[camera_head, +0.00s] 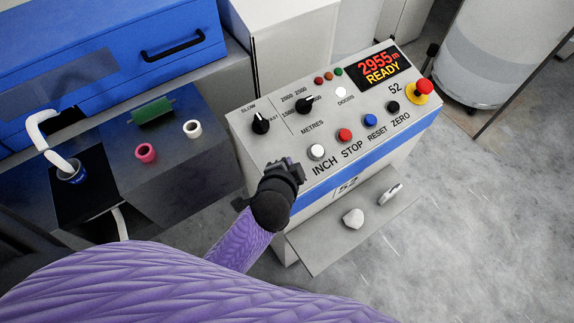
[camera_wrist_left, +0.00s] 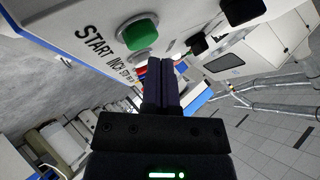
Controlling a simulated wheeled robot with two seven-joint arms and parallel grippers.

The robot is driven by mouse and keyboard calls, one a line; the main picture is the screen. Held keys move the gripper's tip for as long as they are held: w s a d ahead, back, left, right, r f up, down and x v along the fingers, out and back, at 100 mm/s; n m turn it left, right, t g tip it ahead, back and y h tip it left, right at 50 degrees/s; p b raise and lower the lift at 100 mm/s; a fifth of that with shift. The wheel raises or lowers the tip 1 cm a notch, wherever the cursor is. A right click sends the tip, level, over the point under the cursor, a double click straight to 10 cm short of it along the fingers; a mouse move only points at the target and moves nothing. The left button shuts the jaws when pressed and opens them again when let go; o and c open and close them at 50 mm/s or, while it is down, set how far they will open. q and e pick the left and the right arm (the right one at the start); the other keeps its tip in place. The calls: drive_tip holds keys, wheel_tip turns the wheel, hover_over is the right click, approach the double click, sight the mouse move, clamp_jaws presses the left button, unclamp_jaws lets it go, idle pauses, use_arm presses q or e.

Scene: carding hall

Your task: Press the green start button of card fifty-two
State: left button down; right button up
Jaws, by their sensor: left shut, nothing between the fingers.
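The control panel of card fifty-two (camera_head: 272,146) shows in the head view, marked 52, with its display (camera_head: 380,68) reading 2955m READY. The green start button (camera_wrist_left: 138,34) shows in the left wrist view beside the word START. In the head view it is hidden behind my left gripper (camera_head: 283,168). My left gripper is shut and empty at the panel's near left corner. In the wrist view its fingertips (camera_wrist_left: 160,64) lie just below and right of the button in the picture. I cannot tell how much depth separates them.
The white INCH (camera_head: 316,152), red STOP (camera_head: 345,134), blue RESET (camera_head: 370,120) and black ZERO (camera_head: 393,106) buttons run along the panel. A red emergency stop (camera_head: 424,85) sits far right. Below is a shelf (camera_head: 318,250) with pale lumps. A dark bench (camera_head: 180,165) stands left.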

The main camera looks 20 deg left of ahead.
idle(0.4)
use_arm(q)
drive_tip(key=shift+a+f, duration=0.1)
drive_tip(key=shift+f, duration=0.3)
drive_tip(key=shift+w+a+f+b, duration=0.1)
drive_tip(key=shift+w+f+b, duration=0.05)
drive_tip(key=shift+f+b, duration=0.3)
idle(0.6)
drive_tip(key=shift+d+r+p, duration=0.2)
drive_tip(key=shift+r+p, duration=0.65)
drive_tip(key=shift+p, duration=0.2)
drive_tip(key=r+p, duration=0.3)
drive_tip(key=s+d+r+p, duration=0.1)
drive_tip(key=r+p, duration=0.1)
drive_tip(key=shift+f, duration=0.1)
